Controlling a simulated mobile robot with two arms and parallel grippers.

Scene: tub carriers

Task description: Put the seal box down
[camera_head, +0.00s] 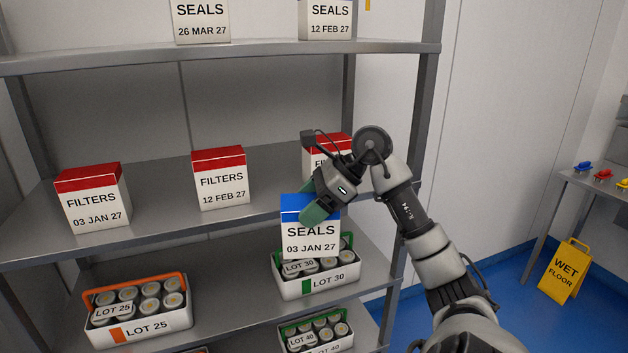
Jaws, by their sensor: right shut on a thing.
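The seal box (310,243) is white with a blue top and reads "SEALS 03 JAN 27". My right gripper (316,212) is shut on its blue upper part. The box hangs in front of the shelving, between the filter shelf and the tub shelf, and overlaps the LOT 30 tub in the picture. I cannot tell how far it is from the shelf edge. My left gripper is not in view.
The middle shelf (258,218) holds filter boxes (221,180), one partly behind my gripper. The top shelf (252,56) holds two seal boxes (202,22). Below are the LOT 25 tub (140,310) and LOT 30 tub (322,285). A yellow wet-floor sign (565,270) stands at right.

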